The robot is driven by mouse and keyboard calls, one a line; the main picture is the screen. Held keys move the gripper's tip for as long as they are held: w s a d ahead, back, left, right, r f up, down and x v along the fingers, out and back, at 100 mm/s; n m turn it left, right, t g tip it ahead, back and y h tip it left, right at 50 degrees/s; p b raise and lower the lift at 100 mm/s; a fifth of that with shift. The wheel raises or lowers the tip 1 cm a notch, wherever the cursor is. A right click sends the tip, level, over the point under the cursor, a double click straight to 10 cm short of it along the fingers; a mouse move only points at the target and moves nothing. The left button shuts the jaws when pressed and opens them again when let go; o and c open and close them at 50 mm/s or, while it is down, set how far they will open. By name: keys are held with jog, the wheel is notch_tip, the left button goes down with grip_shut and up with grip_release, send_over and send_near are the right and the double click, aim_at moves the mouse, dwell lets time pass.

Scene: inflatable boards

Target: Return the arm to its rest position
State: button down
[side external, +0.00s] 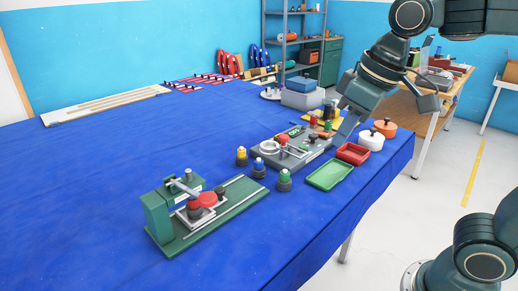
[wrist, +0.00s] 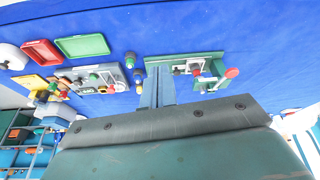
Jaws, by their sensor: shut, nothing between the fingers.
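My arm comes in from the upper right in the side external view. My gripper (side external: 346,130) points down and to the left, above the back right part of the blue table (side external: 100,200). In the wrist view my gripper (wrist: 158,72) shows its two fingers close together, shut with nothing between them. Its tips appear in front of the green press fixture (wrist: 185,62). I cannot tell from the side view exactly how high the tips are above the table items.
The green press fixture (side external: 205,215) stands at the front left. A grey fixture board (side external: 292,150), green tray (side external: 330,174), red tray (side external: 352,153), white pot (side external: 370,140) and orange pot (side external: 385,128) are near my gripper. Blue table surface is free at left.

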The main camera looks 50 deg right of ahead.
jog(key=s+d+f+m+t, duration=0.1)
jog(key=s+d+f, duration=0.3)
jog(key=s, duration=0.4)
jog(key=shift+d+f+m+t+h, duration=0.3)
jog(key=shift+f+m+t, duration=0.1)
jog(key=shift+f+m, duration=0.1)
